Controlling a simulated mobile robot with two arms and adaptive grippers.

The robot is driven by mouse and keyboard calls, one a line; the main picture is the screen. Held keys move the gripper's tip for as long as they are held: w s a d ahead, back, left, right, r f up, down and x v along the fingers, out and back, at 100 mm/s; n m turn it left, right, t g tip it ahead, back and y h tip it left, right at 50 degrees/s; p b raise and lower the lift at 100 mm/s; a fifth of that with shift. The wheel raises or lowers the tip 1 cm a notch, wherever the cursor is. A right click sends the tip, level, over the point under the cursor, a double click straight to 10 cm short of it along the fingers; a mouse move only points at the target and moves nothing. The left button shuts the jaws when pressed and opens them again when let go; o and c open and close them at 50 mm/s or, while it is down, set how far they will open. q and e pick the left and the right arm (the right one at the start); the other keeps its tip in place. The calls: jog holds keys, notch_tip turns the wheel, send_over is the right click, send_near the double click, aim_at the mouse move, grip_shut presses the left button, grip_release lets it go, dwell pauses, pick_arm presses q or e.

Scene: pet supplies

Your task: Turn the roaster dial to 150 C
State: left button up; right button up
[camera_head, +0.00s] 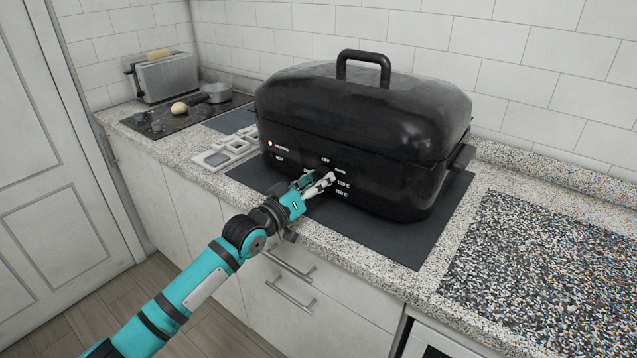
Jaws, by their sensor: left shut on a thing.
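The black roaster (365,115) stands on a dark mat (372,238) on the counter, with its lid on. White labels on its front include OFF, WARM and temperature marks such as 150 C or close to it, though the print is small. A small light glows on the front at the left. My left gripper (326,180) is at the front of the roaster, just left of the temperature labels, and is shut on the dial. The dial itself is mostly hidden by the fingers, so its setting cannot be read. My right gripper is not in view.
A toaster (167,77), a pan (218,92) and a round bun-like item (179,108) are at the back left. A pale compartment tray (226,150) lies left of the roaster. A speckled board (545,270) covers the counter at the right. Drawer handles jut below.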

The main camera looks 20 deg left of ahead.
pick_arm(q)
jog(key=shift+f+m, duration=0.15)
jog(key=shift+m, duration=1.55)
jog(key=o, duration=1.2)
jog(key=shift+a, duration=0.1)
jog(key=shift+c, duration=0.2)
jog(key=v, duration=1.2)
jog(key=shift+a, duration=0.1)
